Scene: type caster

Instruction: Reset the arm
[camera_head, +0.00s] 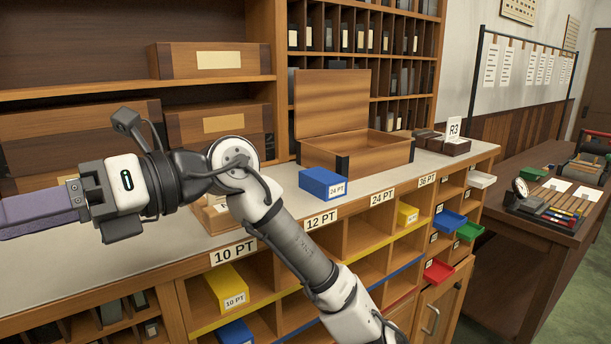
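My arm reaches up from the bottom of the head view and bends left at a white elbow-like joint. My gripper (88,205) is at the left, in front of the shelves and above the counter (225,222). A long purple bar (35,213) extends from the gripper to the left picture edge. The fingertips do not show clearly, so open or shut cannot be told.
A blue 24 PT box (323,184) and an open wooden case (385,150) stand on the counter. A yellow 10 PT box (226,288) sits in a cubby below. Coloured drawers (448,221) protrude at the right. A dark desk (540,222) stands beyond.

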